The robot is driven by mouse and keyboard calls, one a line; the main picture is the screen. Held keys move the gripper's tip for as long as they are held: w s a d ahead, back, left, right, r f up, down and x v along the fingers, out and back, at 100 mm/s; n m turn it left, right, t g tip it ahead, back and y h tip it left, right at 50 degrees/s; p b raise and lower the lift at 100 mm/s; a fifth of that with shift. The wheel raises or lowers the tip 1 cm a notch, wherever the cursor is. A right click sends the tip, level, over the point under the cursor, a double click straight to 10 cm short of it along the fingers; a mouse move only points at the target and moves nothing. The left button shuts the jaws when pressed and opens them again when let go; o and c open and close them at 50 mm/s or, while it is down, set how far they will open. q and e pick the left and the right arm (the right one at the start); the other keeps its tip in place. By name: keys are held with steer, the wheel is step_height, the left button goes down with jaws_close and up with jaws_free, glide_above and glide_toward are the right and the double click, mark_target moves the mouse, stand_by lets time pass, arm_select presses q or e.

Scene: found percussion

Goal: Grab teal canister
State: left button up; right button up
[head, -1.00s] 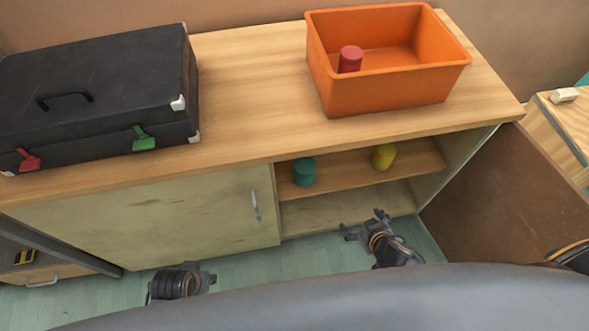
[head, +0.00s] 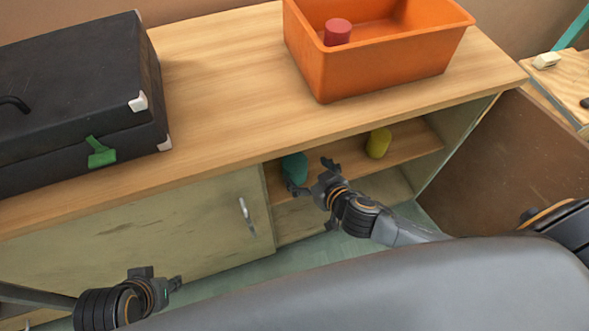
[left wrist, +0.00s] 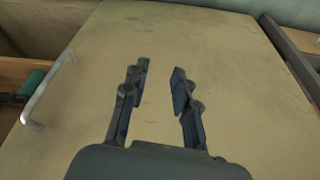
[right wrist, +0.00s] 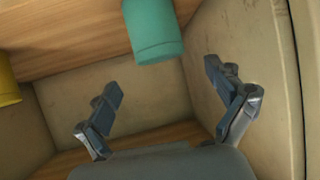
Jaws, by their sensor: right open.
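My left gripper (head: 165,280) is low in front of the closed door panel. In the left wrist view its fingers (left wrist: 157,88) are apart and empty.
A yellow canister (head: 378,143) stands on the same shelf to the right. An orange bin (head: 375,75) holding a red canister (head: 337,32) and a black case (head: 75,100) sit on the cabinet top. The door handle (head: 247,215) is left of the opening. A brown panel (head: 500,160) bounds the right.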

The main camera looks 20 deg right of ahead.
mark_target(296, 162)
steer(key=shift+x, duration=0.95)
arm_select(q)
steer(key=w+r+t, duration=0.1)
steer(key=w, duration=0.1)
steer(key=w+d+t+b, duration=0.1)
steer(key=w+t, duration=0.1)
steer(key=w, duration=0.1)
steer(key=w+d+r+t+h, duration=0.1)
steer(key=w, duration=0.2)
steer(key=shift+d+r+t+b, duration=0.25)
steer(key=shift+r+t+b, duration=0.05)
steer(key=shift+b, duration=0.1)
arm_select(e)
steer(key=x, duration=0.4)
steer(key=shift+w+a+f, duration=0.1)
steer(key=shift+w+f, duration=0.05)
steer(key=shift+w, duration=0.15)
arm_select(q)
steer(key=shift+w+d+r, duration=0.1)
steer(key=shift+w+r, duration=0.1)
steer(key=shift+w, duration=0.05)
arm_select(e)
steer(key=shift+w, duration=0.1)
steer(key=shift+c, duration=0.3)
steer(key=c, duration=1.3)
arm_select(q)
steer(key=shift+s, duration=0.1)
